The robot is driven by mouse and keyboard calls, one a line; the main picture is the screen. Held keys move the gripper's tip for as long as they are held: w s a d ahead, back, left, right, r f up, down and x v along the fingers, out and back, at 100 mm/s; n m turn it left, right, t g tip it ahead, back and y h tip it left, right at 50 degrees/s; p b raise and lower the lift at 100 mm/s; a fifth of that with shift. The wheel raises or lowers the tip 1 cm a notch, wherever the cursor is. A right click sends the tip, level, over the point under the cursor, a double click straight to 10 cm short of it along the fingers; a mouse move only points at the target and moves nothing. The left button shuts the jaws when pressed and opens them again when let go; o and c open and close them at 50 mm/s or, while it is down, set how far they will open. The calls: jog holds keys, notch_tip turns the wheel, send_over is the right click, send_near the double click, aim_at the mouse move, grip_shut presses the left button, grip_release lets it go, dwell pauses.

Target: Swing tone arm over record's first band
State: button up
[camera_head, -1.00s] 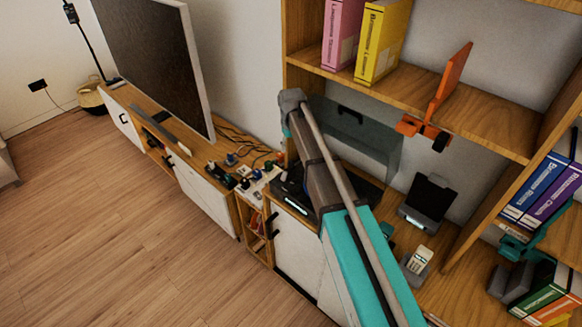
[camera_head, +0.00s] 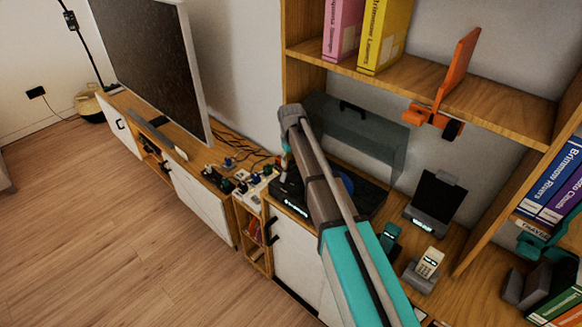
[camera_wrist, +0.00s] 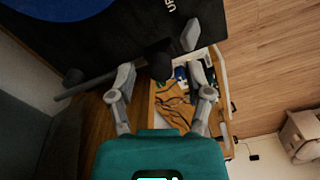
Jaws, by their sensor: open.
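The black turntable (camera_head: 372,195) sits on the wooden cabinet with its smoky lid (camera_head: 350,130) raised. A sliver of the blue record (camera_head: 347,182) shows beside my arm; its edge fills the upper left of the wrist view (camera_wrist: 45,8). A dark rod (camera_wrist: 85,86), seemingly the tone arm, runs across the turntable's edge toward my left finger. A black round part (camera_wrist: 160,62) lies just past the fingertips. My gripper (camera_wrist: 163,82) is open, its fingers apart above the turntable's edge. Contact with the rod is unclear. My arm hides most of the gripper in the head view.
Left of the turntable, small items and cables (camera_head: 245,180) crowd the cabinet beside the television (camera_head: 150,60). To the right stand a dark tablet-like stand (camera_head: 437,200) and a handset (camera_head: 430,262). A shelf (camera_head: 480,95) with an orange bracket overhangs. Floor at left is clear.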

jog(key=shift+f+b, duration=0.3)
jog(key=shift+f, duration=0.25)
grip_shut()
